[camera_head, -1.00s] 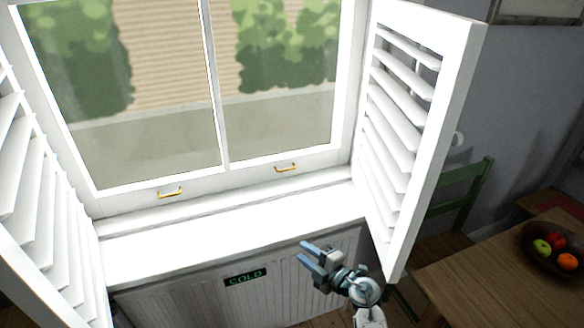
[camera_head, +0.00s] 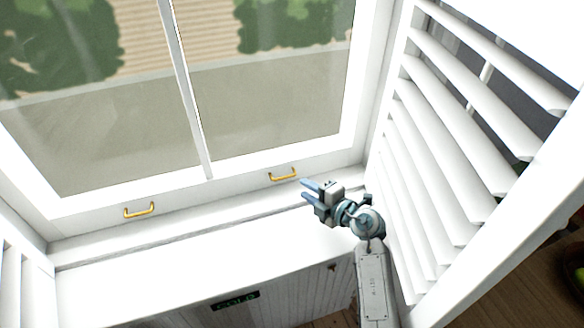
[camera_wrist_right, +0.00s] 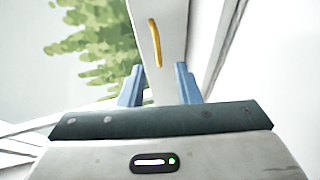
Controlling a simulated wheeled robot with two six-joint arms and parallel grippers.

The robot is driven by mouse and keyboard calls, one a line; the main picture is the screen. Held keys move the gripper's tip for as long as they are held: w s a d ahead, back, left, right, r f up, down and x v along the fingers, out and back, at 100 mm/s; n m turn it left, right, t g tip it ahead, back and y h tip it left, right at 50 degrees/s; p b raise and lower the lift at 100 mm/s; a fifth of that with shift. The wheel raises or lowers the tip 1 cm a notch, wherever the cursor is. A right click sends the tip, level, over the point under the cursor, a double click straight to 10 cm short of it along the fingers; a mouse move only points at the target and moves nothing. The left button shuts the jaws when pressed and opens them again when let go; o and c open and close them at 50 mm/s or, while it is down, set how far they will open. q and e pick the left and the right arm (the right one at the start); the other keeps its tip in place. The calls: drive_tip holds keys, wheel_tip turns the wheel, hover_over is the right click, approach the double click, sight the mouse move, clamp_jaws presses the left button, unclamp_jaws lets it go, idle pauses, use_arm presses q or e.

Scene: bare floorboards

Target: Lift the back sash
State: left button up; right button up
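The white window sash (camera_head: 235,165) fills the upper part of the head view, its bottom rail low above the sill. Two brass handles sit on that rail, a left handle (camera_head: 139,209) and a right handle (camera_head: 283,174). My right gripper (camera_head: 305,190) is open, just below and right of the right handle, and apart from it. In the right wrist view the handle (camera_wrist_right: 154,42) lies ahead, between and beyond the two blue fingertips (camera_wrist_right: 160,82). My left gripper is not in view.
A white sill (camera_head: 200,262) runs below the window. An open louvred shutter (camera_head: 440,150) stands close on the right of my right arm, another shutter (camera_head: 18,285) on the left. A dark panel with green lettering (camera_head: 236,301) is below the sill.

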sight(285, 177)
drive_tip(key=w+a+p, duration=0.1)
drive_tip(key=w+a, duration=0.1)
drive_tip(key=a, duration=0.1)
drive_tip(key=shift+w, duration=0.3)
drive_tip(key=shift+f+x, duration=0.2)
drive_tip(key=shift+x, duration=1)
drive_tip(key=shift+w+a, duration=0.15)
drive_tip(key=shift+w, duration=0.1)
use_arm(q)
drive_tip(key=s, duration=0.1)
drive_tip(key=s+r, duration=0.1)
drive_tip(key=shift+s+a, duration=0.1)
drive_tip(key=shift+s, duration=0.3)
use_arm(e)
drive_tip(key=shift+f, duration=0.1)
clamp_jaws()
